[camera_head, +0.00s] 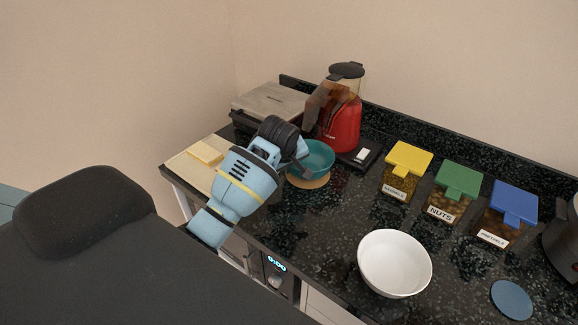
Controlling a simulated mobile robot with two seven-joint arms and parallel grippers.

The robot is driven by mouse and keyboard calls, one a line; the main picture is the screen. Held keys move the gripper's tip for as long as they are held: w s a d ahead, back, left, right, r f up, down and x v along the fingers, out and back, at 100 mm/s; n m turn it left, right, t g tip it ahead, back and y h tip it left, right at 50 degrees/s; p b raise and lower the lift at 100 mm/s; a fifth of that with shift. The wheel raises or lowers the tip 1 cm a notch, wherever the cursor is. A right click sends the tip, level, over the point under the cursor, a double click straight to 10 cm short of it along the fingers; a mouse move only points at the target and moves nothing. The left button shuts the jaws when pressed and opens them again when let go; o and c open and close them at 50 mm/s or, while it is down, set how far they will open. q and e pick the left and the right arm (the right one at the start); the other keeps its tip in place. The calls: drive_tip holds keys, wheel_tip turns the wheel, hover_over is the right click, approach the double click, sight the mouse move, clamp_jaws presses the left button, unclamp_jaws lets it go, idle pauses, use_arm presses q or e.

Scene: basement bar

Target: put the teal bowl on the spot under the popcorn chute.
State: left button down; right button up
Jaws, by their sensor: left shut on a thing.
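The teal bowl (318,160) is in the middle of the head view, upright, over a round tan spot (310,181) on the dark counter. My left gripper (299,158) is shut on the bowl's left rim; its fingers are partly hidden by my own wrist. The red popcorn machine (338,125) stands right behind the bowl, and its brownish chute (322,103) leans out above the bowl. The tan spot shows in front of and below the bowl. I cannot tell whether the bowl touches it. My right gripper is not in view.
A white bowl (394,264) and a blue round coaster (511,299) are at the front right. Containers with yellow (408,158), green (456,179) and blue (511,202) lids stand along the back. A grey press (268,102) is behind my gripper. The counter's middle is clear.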

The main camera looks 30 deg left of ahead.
use_arm(q)
drive_tip(key=c, duration=1.6)
unclamp_jaws()
drive_tip(key=shift+f, duration=0.1)
drive_tip(key=shift+r, duration=0.2)
drive_tip(key=v, duration=1.2)
